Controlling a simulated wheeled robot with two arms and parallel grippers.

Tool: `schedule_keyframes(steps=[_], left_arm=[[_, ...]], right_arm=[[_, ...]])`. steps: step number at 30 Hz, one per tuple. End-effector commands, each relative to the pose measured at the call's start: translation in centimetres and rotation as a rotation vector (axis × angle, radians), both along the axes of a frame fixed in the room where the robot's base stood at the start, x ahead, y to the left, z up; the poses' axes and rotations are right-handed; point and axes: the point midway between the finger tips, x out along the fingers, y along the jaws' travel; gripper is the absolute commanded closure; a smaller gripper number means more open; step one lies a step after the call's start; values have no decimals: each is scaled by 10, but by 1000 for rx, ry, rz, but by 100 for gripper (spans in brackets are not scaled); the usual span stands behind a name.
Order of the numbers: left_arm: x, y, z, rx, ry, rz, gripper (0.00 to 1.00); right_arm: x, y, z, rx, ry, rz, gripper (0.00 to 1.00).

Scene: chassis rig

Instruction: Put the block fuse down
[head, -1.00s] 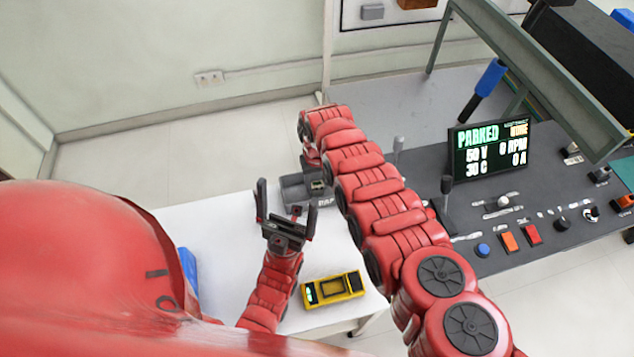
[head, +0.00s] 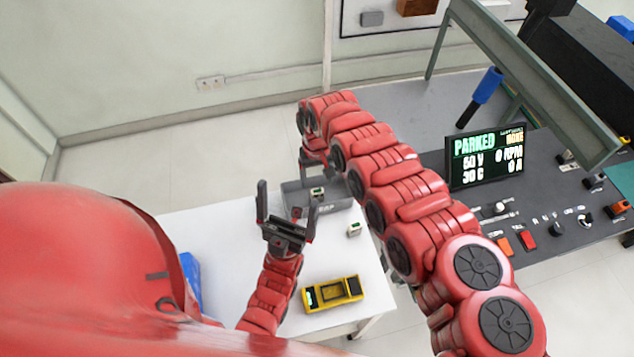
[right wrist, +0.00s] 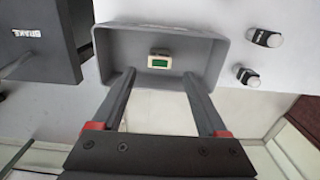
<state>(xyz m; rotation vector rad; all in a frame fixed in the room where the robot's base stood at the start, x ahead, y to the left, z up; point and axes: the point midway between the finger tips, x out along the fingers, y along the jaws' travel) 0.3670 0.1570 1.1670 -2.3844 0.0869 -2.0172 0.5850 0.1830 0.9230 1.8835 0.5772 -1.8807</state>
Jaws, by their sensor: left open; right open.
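A small pale block with a green face (right wrist: 160,62), which looks like the block fuse, rests in a grey tray (right wrist: 220,60) in the right wrist view. It also shows in the head view (head: 317,193), inside the tray (head: 345,203). My right gripper (right wrist: 158,76) is open, its fingertips at the near side of the tray and apart from the block. Its fingers are largely hidden in the head view. My left gripper (head: 288,202) is open and empty, pointing up in front of the tray.
A small white block with a dark green face (head: 354,229) stands on the white table (head: 225,235), right of the tray. A yellow device (head: 332,292) lies nearer. A grey console with a lit screen (head: 487,155) is at right.

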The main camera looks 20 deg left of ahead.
Motion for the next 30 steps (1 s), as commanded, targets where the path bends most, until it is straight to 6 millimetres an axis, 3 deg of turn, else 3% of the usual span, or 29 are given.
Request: schedule_keyframes(steps=[4,12,30], left_arm=[[0,0,-6,0,0,0,0],[0,0,-13,0,0,0,0],[0,0,-13,0,0,0,0]], right_arm=[[2,-1,25,0,-2,-1,24],[1,0,53,1,-1,-2,24],[0,0,58,0,1,-1,24]])
